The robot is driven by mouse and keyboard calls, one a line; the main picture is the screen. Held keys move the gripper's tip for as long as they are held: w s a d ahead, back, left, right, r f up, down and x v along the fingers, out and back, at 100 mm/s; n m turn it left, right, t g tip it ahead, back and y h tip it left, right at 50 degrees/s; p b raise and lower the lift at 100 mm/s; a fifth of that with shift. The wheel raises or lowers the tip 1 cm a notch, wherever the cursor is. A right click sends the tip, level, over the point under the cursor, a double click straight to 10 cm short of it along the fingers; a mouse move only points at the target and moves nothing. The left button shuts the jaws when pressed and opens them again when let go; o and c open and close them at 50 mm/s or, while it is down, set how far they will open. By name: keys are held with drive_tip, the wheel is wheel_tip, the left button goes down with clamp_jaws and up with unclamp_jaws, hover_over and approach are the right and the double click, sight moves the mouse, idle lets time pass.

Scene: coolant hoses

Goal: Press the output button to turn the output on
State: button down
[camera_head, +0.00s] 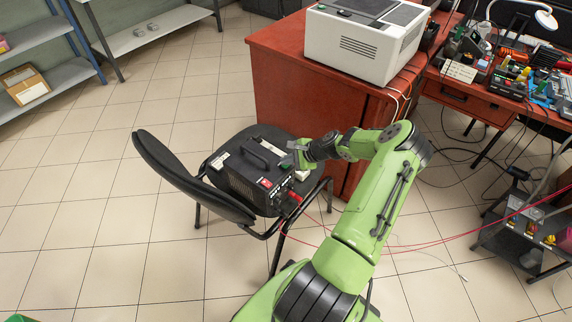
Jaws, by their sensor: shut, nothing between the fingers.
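A black box-shaped unit (243,166) with a carrying handle on top sits on the seat of a black chair (190,178). A small red patch (265,183) shows on its top near the front right. Red plugs or leads (295,197) show at its front right edge. The output button is too small or hidden to tell apart. My gripper (287,160) is at the right side of the unit, shut and empty, close over its right edge. I cannot tell whether it touches the unit.
A red cabinet (272,92) carrying a white machine (362,45) stands behind the chair. Red cables (450,238) run right from the unit toward a low cart (520,235). A cluttered red bench (468,95) is at the right. Tiled floor at the left is clear.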

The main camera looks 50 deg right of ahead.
sight(288, 166)
drive_tip(key=shift+f, duration=0.15)
drive_tip(key=shift+r+p, duration=0.55)
drive_tip(key=shift+r, duration=0.1)
wheel_tip(288, 166, up, 6)
drive_tip(key=p, duration=0.5)
idle(0.3)
